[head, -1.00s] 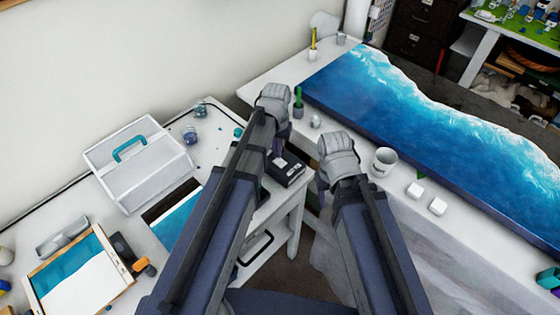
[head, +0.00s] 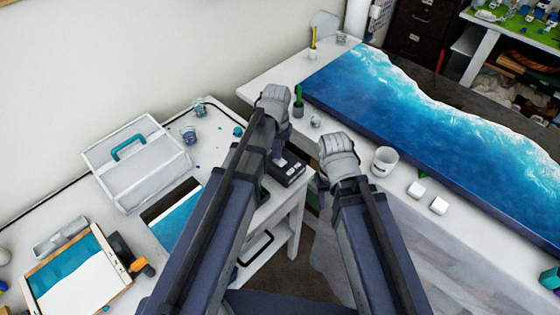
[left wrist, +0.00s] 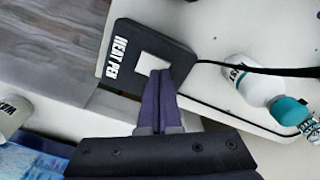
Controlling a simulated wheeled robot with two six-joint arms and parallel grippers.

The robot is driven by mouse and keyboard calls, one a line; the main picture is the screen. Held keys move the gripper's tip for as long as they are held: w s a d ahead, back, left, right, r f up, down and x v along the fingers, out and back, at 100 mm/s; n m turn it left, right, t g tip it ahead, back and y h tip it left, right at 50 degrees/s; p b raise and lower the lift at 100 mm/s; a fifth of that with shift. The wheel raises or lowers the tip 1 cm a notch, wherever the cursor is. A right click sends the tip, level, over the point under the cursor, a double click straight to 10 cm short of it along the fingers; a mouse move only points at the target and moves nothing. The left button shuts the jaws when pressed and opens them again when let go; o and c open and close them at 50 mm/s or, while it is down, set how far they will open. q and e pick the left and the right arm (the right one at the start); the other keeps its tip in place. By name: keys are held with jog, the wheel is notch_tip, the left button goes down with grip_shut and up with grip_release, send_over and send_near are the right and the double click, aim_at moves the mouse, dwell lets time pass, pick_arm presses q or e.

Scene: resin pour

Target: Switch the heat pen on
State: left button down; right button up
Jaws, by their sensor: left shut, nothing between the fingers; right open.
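The heat pen's black box (head: 288,172) sits at the near right corner of the left white table. In the left wrist view the box (left wrist: 122,72) shows white "HEAT PE..." lettering, a pale square pad (left wrist: 152,62) on top and a black cable. My left gripper (left wrist: 160,74) is shut and empty, its purple fingertips at the lower edge of the pad. I cannot tell whether they press on it. In the head view the left gripper (head: 279,152) is above the box. My right gripper (head: 322,182) is open and empty, to the right of the box.
A white bottle (left wrist: 248,80) with a teal cap lies beyond the cable. A grey toolbox (head: 137,165) stands on the left table.

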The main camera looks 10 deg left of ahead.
pick_arm(q)
jog(key=shift+f+b, duration=0.35)
jog(key=shift+f, duration=0.05)
jog(key=shift+r, duration=0.15)
notch_tip(320, 180, up, 7)
jog(key=p, duration=0.7)
dwell(0.3)
jog(key=s+d+f+m+b, duration=0.1)
jog(key=s+d+f+b, duration=0.1)
jog(key=s, duration=0.5)
jog(key=s+d+f+m+y+b, duration=0.1)
jog(key=s+d+f+m+b, duration=0.1)
jog(key=s, duration=0.6)
notch_tip(320, 180, down, 2)
jog(key=shift+d+b, duration=0.75)
jog(key=shift+b, duration=0.15)
